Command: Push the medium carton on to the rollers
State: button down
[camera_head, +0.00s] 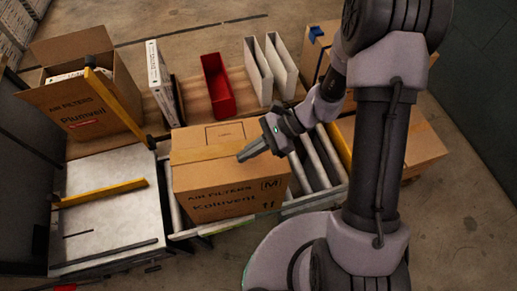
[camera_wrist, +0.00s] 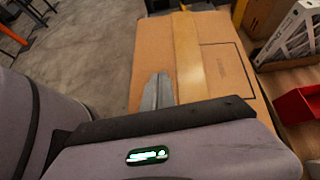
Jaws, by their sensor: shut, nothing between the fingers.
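The medium carton (camera_head: 228,187) is a closed brown box marked "AIR FILTERS Koluvelil" and "M", with a tape strip along its top. It stands upright in the middle of the head view, at the left end of the rollers (camera_head: 318,166). My gripper (camera_head: 243,157) is shut and empty, over the carton's top. In the wrist view the shut fingers (camera_wrist: 157,92) show against the carton (camera_wrist: 150,50), beside the tape strip. I cannot tell whether the fingertips touch the cardboard.
A pale flat table with a yellow bar (camera_head: 103,192) lies left of the carton. An open carton (camera_head: 82,105) stands behind it. A red bin (camera_head: 216,88) and white filters (camera_head: 270,68) stand on the wooden bench at the back. Another carton (camera_head: 422,148) is at the right.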

aim_at(216, 171)
jog(key=a+b, duration=0.1)
jog(key=a, duration=0.1)
jog(key=s+a, duration=0.1)
jog(key=a, duration=0.1)
jog(key=s+a+f+b, duration=0.1)
jog(key=a, duration=0.1)
jog(key=shift+a+b, duration=0.3)
jog(key=shift+f, duration=0.3)
jog(key=shift+d, duration=0.2)
